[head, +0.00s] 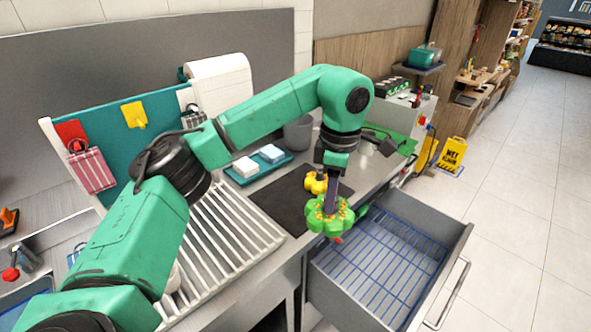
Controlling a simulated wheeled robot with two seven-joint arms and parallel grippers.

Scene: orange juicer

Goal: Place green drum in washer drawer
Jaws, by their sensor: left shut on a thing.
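My left gripper (333,192) comes down from the green arm and is shut on the green drum (325,222), a bright green lobed piece with small orange marks. The drum is held near the counter's front edge, at the left side of the open washer drawer (447,247). The drawer is pulled out, with grey walls and a blue wire rack (385,262) in its bottom; no object shows on the visible part of the rack. I cannot tell the drum's exact height above the drawer. My right gripper is not in view.
A yellow lobed piece (314,184) lies on the dark mat (283,205) behind the green drum. A slatted drying rack (225,235) fills the counter at left. A teal tray (260,167) holds a white and a blue block. A yellow floor sign (452,153) stands beyond the drawer.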

